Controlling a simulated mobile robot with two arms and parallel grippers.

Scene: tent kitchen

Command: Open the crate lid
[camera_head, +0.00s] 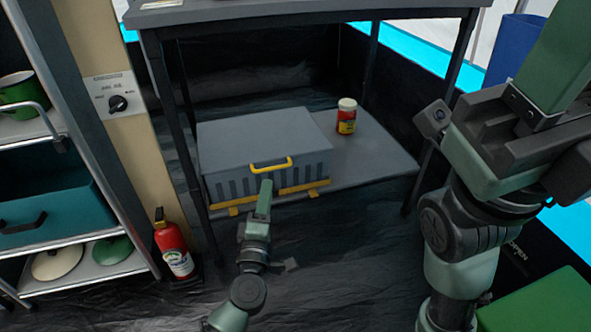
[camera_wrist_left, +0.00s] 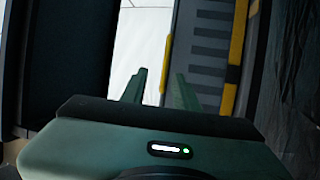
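The grey crate (camera_head: 225,153) stands on a low shelf under a table, its flat lid (camera_head: 262,135) down. A yellow handle (camera_head: 271,165) sits at the front of the lid. My left gripper (camera_head: 265,186) is just in front of and below the handle in the head view. In the left wrist view my left gripper (camera_wrist_left: 158,88) has its fingers apart. The yellow handle (camera_wrist_left: 165,64) shows beyond the gap, close to the right finger; I cannot tell if they touch. The crate's slatted front (camera_wrist_left: 205,50) is at the right. My right gripper's fingers are not visible.
A red jar with a white lid (camera_head: 346,116) stands right of the crate on the shelf (camera_head: 385,160). Table legs (camera_head: 190,155) flank the crate. A fire extinguisher (camera_head: 173,245) and a storage rack (camera_head: 75,195) are at the left. The space above the lid looks clear.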

